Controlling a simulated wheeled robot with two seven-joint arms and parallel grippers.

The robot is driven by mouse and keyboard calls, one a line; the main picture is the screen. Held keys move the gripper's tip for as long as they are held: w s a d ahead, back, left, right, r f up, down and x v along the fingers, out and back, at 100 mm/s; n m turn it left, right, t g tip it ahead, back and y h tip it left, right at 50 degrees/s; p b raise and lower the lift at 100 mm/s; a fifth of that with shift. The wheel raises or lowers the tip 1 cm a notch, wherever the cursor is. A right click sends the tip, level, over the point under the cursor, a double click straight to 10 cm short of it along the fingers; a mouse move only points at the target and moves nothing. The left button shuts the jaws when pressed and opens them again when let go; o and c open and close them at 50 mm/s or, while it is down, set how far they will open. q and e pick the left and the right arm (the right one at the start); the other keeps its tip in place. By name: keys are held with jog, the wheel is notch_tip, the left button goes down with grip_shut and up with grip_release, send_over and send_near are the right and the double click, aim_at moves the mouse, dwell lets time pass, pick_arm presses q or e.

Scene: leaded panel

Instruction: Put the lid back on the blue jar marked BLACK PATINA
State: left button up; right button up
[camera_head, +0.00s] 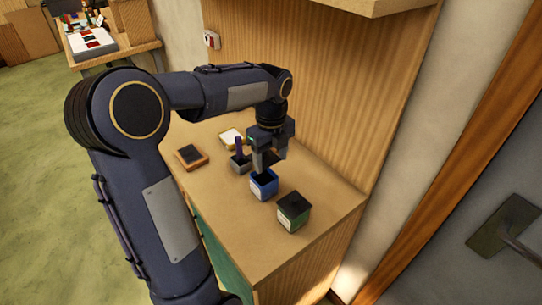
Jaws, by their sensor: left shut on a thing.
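The blue jar (264,187) stands upright on the wooden counter, with a pale label on its front too small to read. My left gripper (269,162) points down just behind and above the jar. It is shut on a small dark piece that looks like the lid, mostly hidden between the fingers. I cannot tell whether that piece touches the jar. My right gripper is not in view.
A green jar with a dark top (293,212) stands to the right, nearer the counter's (325,225) edge. A grey pot (240,164) with a purple object is close left of the gripper. A brown block with a dark top (191,157) lies farther left. A wooden panel rises behind.

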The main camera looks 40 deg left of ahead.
aim_at(271, 163)
pick_arm(q)
jog(key=shift+w+a+f, duration=0.1)
jog(key=shift+w, duration=0.05)
jog(key=shift+f, duration=0.15)
jog(key=shift+f+b, duration=0.5)
jog(key=shift+b, duration=0.25)
notch_tip(271, 163, down, 3)
jog(key=b, duration=0.3)
jog(key=shift+f, duration=0.15)
jog(key=shift+f+b, duration=0.45)
jog(key=shift+f, duration=0.35)
jog(key=shift+p, duration=0.4)
jog(key=shift+f, duration=0.15)
dwell(0.3)
dwell(0.6)
